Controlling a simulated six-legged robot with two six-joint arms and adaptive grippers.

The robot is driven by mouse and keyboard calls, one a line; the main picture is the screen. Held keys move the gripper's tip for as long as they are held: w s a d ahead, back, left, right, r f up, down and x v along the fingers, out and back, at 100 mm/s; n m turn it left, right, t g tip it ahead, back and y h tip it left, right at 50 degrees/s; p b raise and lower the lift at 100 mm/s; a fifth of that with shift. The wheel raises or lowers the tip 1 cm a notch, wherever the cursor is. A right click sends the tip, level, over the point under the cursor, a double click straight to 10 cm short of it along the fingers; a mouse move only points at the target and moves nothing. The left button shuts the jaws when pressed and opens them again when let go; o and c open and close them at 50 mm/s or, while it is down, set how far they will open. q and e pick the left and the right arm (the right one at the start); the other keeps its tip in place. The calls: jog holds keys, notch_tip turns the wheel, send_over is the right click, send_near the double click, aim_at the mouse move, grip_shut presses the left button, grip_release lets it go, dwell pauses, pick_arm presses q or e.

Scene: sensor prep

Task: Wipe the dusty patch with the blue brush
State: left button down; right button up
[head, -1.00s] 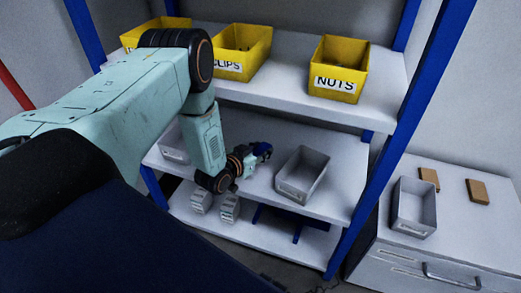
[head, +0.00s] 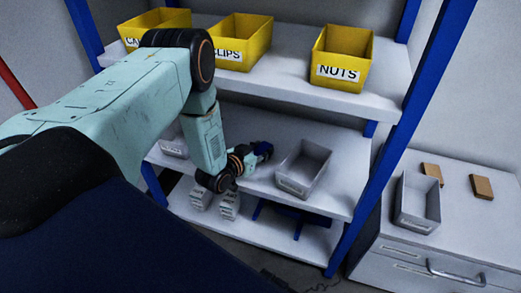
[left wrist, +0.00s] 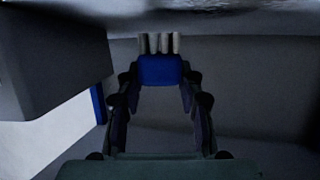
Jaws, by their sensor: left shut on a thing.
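My left gripper (head: 256,155) reaches over the middle shelf (head: 325,204) in the head view. In the left wrist view my left gripper (left wrist: 160,85) is shut on the blue brush (left wrist: 160,70). The brush's pale bristles point away from the gripper, toward a grey speckled surface (left wrist: 230,17) at the top of the picture. I cannot tell whether the bristles touch it. In the head view the brush (head: 263,149) is a small blue shape at the gripper's tip. The dusty patch cannot be made out for sure; the speckled area may be part of it. My right gripper is not seen.
A grey bin (head: 303,169) stands just right of the gripper on the middle shelf. Yellow bins, one labelled NUTS (head: 341,58), stand on the shelf above. A blue post (head: 400,130) rises at the right. A cabinet (head: 450,240) holds another grey bin (head: 417,203) and brown blocks (head: 432,172).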

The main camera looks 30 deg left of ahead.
pick_arm(q)
jog(key=shift+f+b, duration=0.75)
jog(key=shift+f, duration=0.25)
jog(key=shift+s+a+r+p, duration=0.1)
jog(key=shift+s+a+p, duration=0.15)
jog(key=shift+a, duration=0.65)
jog(key=shift+s+a+r+p, duration=0.1)
jog(key=shift+s+a+p, duration=0.1)
jog(key=shift+a, duration=0.7)
jog(key=shift+s+a+f, duration=0.15)
jog(key=shift+s+a, duration=0.1)
jog(key=shift+a, duration=0.7)
jog(key=shift+s+a+f, duration=0.1)
jog(key=shift+s+a, duration=0.15)
jog(key=shift+a, duration=0.7)
jog(key=shift+a, duration=0.1)
